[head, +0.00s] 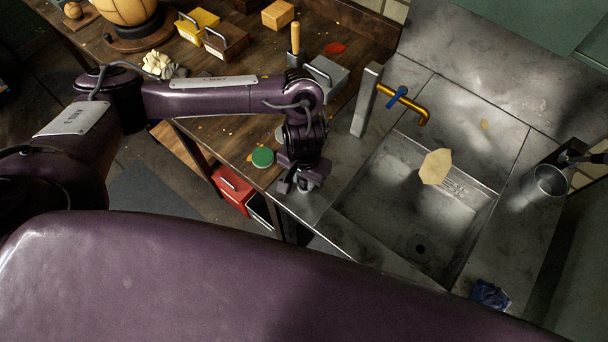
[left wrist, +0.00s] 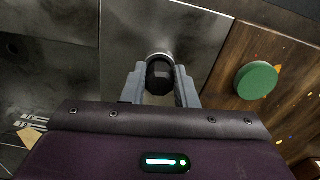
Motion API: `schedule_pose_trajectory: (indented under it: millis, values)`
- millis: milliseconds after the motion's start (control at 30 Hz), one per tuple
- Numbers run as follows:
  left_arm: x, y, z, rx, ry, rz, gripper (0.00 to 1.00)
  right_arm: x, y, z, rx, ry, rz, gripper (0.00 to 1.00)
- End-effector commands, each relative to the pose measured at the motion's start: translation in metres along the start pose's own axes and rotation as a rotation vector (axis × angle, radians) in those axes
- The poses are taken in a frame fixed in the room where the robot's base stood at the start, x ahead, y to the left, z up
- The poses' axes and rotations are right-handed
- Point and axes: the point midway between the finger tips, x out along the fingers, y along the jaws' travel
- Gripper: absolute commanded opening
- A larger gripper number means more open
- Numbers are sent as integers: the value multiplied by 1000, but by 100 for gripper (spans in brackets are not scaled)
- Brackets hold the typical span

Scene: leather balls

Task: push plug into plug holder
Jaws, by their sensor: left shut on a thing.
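The plug (left wrist: 160,76) is a black rounded piece between the two grey fingers of my left gripper (left wrist: 160,88) in the left wrist view. My left gripper is shut on it. A shiny metal ring, which looks like the plug holder (left wrist: 160,56), shows just behind the plug on the steel surface. I cannot tell how deep the plug sits in it. In the head view my left gripper (head: 300,184) points down at the counter's front edge, left of the sink. There the gripper hides the plug and most of the holder. My right gripper is not in view.
A steel sink (head: 352,214) with a tap (head: 408,104) lies right of the gripper. A green disc (head: 262,157) lies on the wooden counter close to its left. A grey box (head: 326,75) and a metal cup (head: 544,186) stand farther off.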

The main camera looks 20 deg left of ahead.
Motion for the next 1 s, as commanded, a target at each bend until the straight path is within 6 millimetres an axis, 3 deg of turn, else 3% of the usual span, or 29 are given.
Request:
schedule_pose_trajectory:
  millis: [33,200,533,833,1000]
  values:
    - [0,0,0,0,-1,0,30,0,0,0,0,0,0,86]
    - [0,0,0,0,-1,0,52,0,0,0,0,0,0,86]
    - [-4,0,0,1,1,0,52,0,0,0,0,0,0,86]
    - [-55,0,-2,3,5,-2,52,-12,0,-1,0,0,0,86]
    - [-73,0,-1,2,2,-1,52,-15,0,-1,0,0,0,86]
